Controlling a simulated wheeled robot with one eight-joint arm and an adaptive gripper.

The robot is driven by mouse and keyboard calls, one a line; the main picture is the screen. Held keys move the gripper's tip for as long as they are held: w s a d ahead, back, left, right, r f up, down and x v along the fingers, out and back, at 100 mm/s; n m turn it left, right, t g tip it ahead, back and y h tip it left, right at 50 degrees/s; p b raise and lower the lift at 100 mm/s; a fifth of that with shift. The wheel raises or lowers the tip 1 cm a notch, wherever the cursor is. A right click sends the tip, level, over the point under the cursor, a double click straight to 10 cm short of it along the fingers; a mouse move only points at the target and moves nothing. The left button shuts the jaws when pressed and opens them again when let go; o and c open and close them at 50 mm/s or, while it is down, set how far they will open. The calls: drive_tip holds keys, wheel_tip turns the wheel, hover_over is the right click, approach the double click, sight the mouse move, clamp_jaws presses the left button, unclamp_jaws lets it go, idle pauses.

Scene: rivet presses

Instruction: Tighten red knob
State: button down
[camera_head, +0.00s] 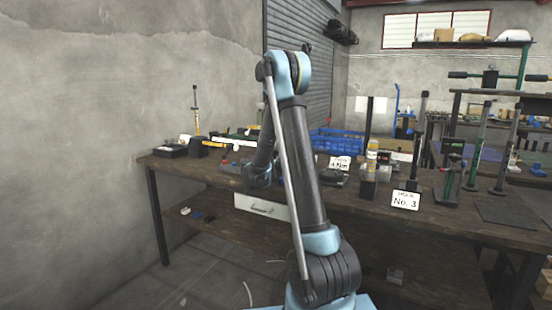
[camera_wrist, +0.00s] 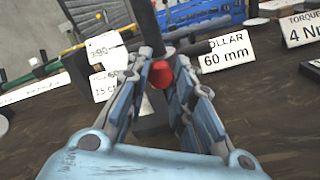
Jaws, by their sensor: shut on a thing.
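A small red knob (camera_wrist: 161,74) shows in the wrist view between the two fingers of my gripper (camera_wrist: 163,64). The fingers are closed in on it from left and right. A dark post (camera_wrist: 147,22) rises just behind the knob, with a dark bar reaching to the right. The knob's lower part and its join to the post are hard to make out. In the head view my own arm hides the gripper, and I cannot pick out the knob there for sure.
A sign reading 60 mm (camera_wrist: 225,52) stands right of the knob, a 4 Nm torque sign (camera_wrist: 302,28) farther right. White tags (camera_wrist: 104,46) are close on the left. A blue crate (camera_head: 338,142) and several upright tools stand on the wooden bench (camera_head: 440,222).

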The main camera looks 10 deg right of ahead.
drive_tip(key=m, duration=0.7)
drive_tip(key=shift+a, duration=0.1)
drive_tip(key=m, duration=0.6)
drive_tip(key=shift+m, duration=0.4)
drive_tip(key=c, duration=1.4)
unclamp_jaws()
drive_tip(key=v, duration=1.2)
